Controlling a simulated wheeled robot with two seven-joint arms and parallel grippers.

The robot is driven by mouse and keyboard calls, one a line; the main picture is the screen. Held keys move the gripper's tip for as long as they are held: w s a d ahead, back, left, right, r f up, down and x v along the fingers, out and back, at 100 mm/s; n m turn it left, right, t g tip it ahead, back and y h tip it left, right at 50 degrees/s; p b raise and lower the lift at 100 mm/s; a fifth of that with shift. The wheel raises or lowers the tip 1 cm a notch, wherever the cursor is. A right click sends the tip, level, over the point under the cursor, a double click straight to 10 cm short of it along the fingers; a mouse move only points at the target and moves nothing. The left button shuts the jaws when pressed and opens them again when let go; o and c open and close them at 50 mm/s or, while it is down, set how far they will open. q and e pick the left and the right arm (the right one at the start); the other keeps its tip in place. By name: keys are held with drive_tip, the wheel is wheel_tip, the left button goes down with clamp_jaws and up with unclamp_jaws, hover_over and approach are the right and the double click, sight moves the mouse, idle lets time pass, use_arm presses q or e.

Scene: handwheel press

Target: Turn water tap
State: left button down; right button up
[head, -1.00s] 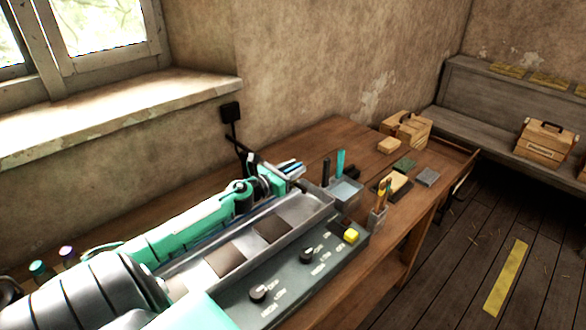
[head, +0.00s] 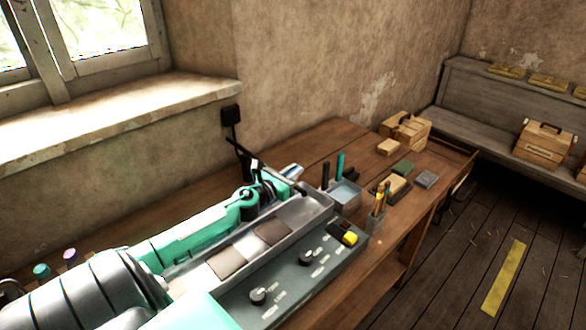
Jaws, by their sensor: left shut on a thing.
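My left arm comes in from the lower left and reaches over the back edge of the metal trough. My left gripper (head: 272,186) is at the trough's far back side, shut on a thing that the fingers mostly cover. A pale blue and white piece (head: 292,172) shows just beyond the fingers. I cannot clearly make out the water tap's body or which part is gripped. My right gripper is not in view.
The metal trough (head: 308,210) has a dark control panel (head: 285,283) with knobs and a yellow button (head: 349,239) in front. A grey bin (head: 346,193), a pencil cup (head: 377,226) and a wooden box (head: 407,130) stand to the right on the wooden bench (head: 330,133).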

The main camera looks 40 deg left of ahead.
use_arm(q)
drive_tip(key=n+y+p, duration=0.2)
drive_tip(key=y+p, duration=0.1)
drive_tip(key=n+y+p, duration=0.1)
drive_tip(key=y, duration=0.1)
drive_tip(key=shift+r+g+p, duration=0.3)
drive_tip(key=shift+g, duration=0.1)
drive_tip(key=shift+n+g+y+p, duration=0.5)
drive_tip(key=shift+n+y+p, duration=0.2)
drive_tip(key=shift+n+y, duration=0.4)
drive_tip(key=n+y, duration=0.1)
drive_tip(key=g+y+p, duration=0.1)
drive_tip(key=y, duration=0.1)
drive_tip(key=shift+f+n+g, duration=0.2)
drive_tip(key=shift+n+g, duration=0.1)
drive_tip(key=shift+n, duration=0.1)
drive_tip(key=shift+n+g+y, duration=0.6)
drive_tip(key=shift+y, duration=0.4)
drive_tip(key=c, duration=1.5)
unclamp_jaws()
